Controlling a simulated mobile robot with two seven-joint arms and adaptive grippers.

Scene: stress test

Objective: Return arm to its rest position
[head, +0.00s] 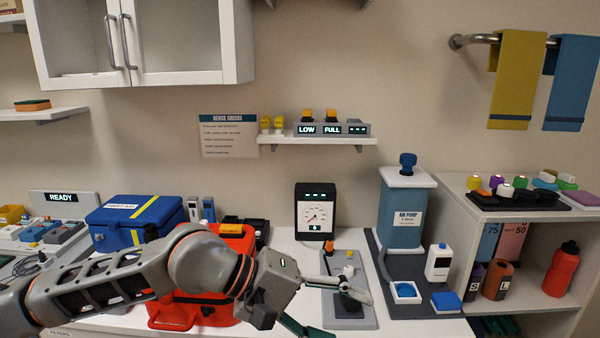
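My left arm (110,283) comes in from the left and reaches across the front of the counter. Its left gripper (345,317) is spread open at the bottom centre, with nothing visible between the fingers. The upper finger lies over a grey panel (357,262) in this view and partly hides a black knob on it. I cannot tell whether the finger touches the knob. The lower finger runs toward the bottom edge. My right arm and gripper are not in view.
A red case (182,316) and a blue first aid box (133,222) stand behind my arm. A gauge device (316,212) stands behind the panel. A blue air pump (397,218) and a white bottle (438,262) stand to the right. A shelf unit (530,214) is at far right.

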